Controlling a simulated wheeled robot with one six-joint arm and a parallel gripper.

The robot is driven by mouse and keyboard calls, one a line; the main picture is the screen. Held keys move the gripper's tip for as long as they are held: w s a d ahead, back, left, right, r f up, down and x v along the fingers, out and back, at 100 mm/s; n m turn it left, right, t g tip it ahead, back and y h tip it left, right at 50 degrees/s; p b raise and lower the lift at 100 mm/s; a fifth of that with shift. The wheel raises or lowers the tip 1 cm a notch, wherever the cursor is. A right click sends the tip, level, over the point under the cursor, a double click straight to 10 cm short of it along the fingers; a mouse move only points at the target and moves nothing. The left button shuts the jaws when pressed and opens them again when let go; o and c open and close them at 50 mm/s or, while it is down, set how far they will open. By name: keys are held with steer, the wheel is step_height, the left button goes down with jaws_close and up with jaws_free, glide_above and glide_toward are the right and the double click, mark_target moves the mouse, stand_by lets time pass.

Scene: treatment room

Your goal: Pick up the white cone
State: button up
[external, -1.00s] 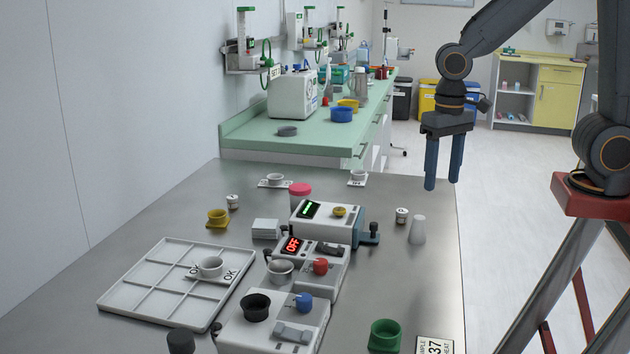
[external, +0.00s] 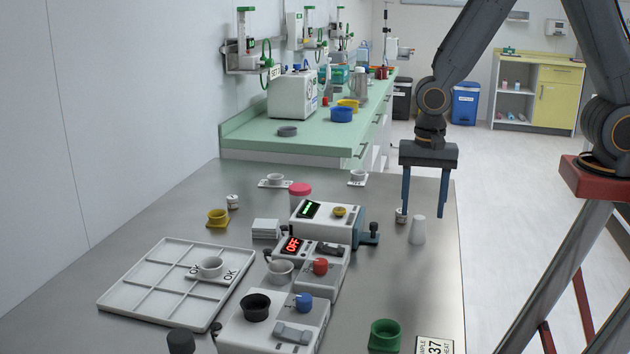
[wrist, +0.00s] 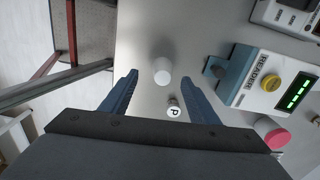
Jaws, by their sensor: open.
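The white cone (external: 418,230) stands upright near the right edge of the metal table. It also shows in the wrist view (wrist: 162,72), a little beyond the fingertips and roughly between their lines. My gripper (external: 423,213) is open and empty, with its fingers pointing down above the table.
A reader device (external: 325,217) with a green display and blue side part stands left of the cone. A pink-lidded jar (external: 300,189) is behind it. A green cup (external: 385,336) is at the front. The table between the cone and green cup is clear.

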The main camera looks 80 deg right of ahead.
mark_target(419, 217)
steer(key=shift+w+f+p, duration=0.15)
steer(key=shift+f+p, duration=0.25)
steer(key=shift+f, duration=1.15)
steer(key=shift+w+f+p, duration=0.1)
steer(key=shift+f+p, duration=0.25)
steer(key=shift+f, duration=1.2)
steer(key=c, duration=1.1)
